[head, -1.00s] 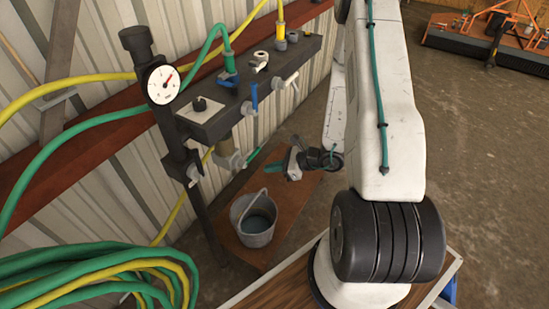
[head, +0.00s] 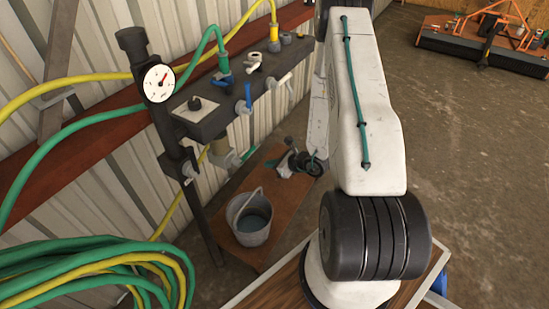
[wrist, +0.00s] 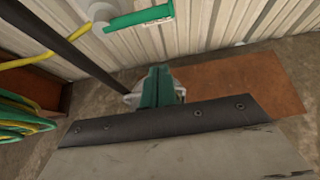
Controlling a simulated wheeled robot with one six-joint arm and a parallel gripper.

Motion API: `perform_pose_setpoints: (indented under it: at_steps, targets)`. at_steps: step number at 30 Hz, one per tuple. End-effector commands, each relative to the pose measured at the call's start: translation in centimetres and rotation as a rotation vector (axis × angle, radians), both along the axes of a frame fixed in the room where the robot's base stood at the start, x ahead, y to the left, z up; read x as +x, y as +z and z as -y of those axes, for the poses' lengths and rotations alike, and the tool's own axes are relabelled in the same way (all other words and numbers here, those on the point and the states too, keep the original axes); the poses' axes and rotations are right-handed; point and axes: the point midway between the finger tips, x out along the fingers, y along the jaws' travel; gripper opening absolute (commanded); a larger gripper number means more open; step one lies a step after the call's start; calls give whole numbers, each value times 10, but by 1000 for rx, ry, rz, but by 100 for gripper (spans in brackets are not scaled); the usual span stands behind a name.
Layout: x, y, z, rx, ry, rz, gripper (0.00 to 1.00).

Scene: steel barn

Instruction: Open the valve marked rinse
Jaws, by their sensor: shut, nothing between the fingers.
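A valve with a green handle (head: 248,154) hangs under the dark manifold (head: 213,117). In the wrist view the green handle (wrist: 140,18) lies near level at the top, with a small white label too small to read. Above it, a blue lever (head: 248,98) hangs down and a white lever (head: 284,80) sticks out at a slant. I cannot read which one is marked rinse. My gripper (head: 273,164) is to the right of and a little below the green handle, apart from it. Its green fingers (wrist: 157,84) are together and empty in the wrist view.
A metal bucket (head: 250,220) stands on a brown board (head: 276,205) below the manifold. A dark post with a gauge (head: 158,83) stands at the left. Coiled green and yellow hoses (head: 95,270) fill the lower left. Open floor (head: 470,180) lies to the right.

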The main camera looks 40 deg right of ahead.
Motion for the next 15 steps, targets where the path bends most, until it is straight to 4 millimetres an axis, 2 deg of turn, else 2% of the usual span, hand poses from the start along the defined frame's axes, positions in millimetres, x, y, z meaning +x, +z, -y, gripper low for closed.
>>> perform_pose_setpoints:
  at_steps: [10,15]
  targets:
    - [61,-38,-25,0,7,0,0]
    - [67,-12,-26,-2,5,4,0]
